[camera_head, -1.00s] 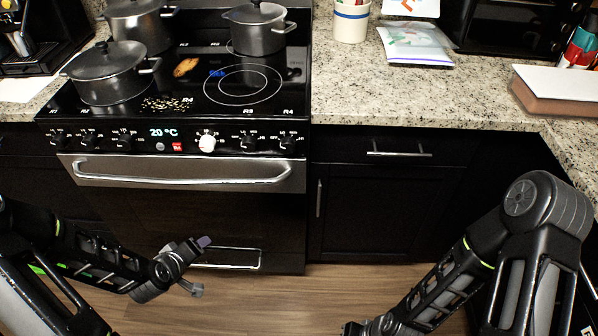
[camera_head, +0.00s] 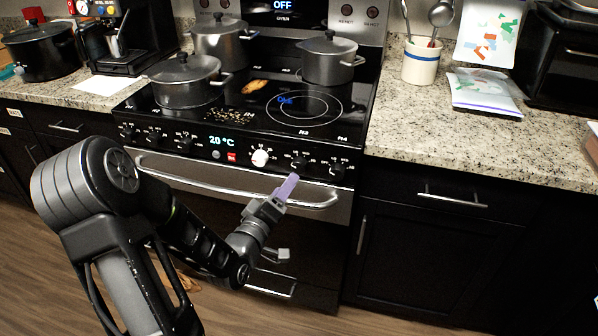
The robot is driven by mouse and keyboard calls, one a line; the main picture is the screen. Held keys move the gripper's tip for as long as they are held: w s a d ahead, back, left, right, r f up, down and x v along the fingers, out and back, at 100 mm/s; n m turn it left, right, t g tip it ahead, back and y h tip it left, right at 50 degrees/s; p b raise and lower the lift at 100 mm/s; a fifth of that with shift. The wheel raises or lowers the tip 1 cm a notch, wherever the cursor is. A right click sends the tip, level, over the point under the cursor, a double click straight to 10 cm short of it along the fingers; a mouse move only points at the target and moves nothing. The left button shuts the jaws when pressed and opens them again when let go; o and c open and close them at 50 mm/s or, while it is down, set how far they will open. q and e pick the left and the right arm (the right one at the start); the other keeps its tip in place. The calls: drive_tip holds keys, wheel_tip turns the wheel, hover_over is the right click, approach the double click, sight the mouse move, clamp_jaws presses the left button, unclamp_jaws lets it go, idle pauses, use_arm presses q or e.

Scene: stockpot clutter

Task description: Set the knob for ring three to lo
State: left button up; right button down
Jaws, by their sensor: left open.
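The stove's front panel carries several black knobs. One black knob (camera_head: 299,163) sits below the cooktop mark R3 (camera_head: 305,133). Another black knob (camera_head: 337,172) sits to its right, below the mark R4. Small lo and other marks surround the knobs, but the exact settings are too small to read. My left gripper (camera_head: 285,190) is in front of the oven handle, its pale purple fingertip just below the R3-side knob in the picture. It appears apart from the knob and holds nothing. My right gripper is not in view.
A white knob (camera_head: 260,158) is just left of the R3-side knob. The oven handle (camera_head: 200,183) runs below the panel. Lidded pots (camera_head: 186,83) stand on the cooktop, and a spilled heap of grains lies near its front. Granite counter (camera_head: 430,135) flanks the stove.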

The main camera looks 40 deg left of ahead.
sight(297, 169)
use_arm(q)
drive_tip(key=shift+x, duration=3.95)
drive_tip(key=shift+c, duration=0.4)
clamp_jaws()
